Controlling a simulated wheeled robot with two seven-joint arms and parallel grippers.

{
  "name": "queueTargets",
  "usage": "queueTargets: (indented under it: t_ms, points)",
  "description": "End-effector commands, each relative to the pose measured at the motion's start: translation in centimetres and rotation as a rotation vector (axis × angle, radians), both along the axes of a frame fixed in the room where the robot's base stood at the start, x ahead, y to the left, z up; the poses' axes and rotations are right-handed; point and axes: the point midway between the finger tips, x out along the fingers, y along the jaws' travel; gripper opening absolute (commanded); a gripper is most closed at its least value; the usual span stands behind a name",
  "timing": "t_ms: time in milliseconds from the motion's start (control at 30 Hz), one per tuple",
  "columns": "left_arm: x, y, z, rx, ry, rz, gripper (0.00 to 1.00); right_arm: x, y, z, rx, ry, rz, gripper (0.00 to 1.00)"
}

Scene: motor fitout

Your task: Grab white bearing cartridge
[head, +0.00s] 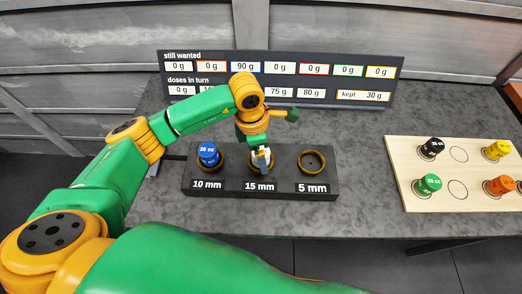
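My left gripper (261,158) points down over the 15 mm socket of the black block (323,187). Something pale shows at its fingertips, too small to tell whether it is a white cartridge or part of the fingers. The fingers and wrist hide most of that socket, and I cannot tell whether they are open or shut. No white bearing cartridge shows clearly anywhere. My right gripper is not in view.
A blue cartridge (208,154) stands in the 10 mm socket; the 5 mm socket (312,161) is empty. A wooden board (459,201) at right holds black (432,147), green (428,184), yellow (497,149) and orange (501,185) cartridges. A sign (330,65) stands behind.

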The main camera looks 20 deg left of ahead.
Motion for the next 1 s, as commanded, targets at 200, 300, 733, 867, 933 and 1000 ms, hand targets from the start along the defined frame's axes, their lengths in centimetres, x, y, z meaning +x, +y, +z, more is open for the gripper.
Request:
queueTargets:
  t_ms: [200,300,733,867,933,1000]
  points:
    - [0.0,0.0,-0.2,0.000,-0.001,0.000,0.88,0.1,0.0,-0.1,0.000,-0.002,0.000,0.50]
    - [0.0,0.0,-0.2,0.000,-0.001,0.000,0.61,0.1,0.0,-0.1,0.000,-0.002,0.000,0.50]
    - [0.1,0.0,-0.1,-0.001,-0.003,0.000,0.00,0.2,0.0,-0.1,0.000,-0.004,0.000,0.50]
    - [0.1,0.0,-0.1,-0.001,-0.003,0.000,0.00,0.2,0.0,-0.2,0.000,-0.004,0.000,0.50]
    - [0.1,-0.1,0.2,-0.002,-0.004,0.000,0.00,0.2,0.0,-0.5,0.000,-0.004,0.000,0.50]
    - [0.2,-0.1,0.7,-0.002,-0.007,-0.001,0.00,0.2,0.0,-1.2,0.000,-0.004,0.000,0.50]
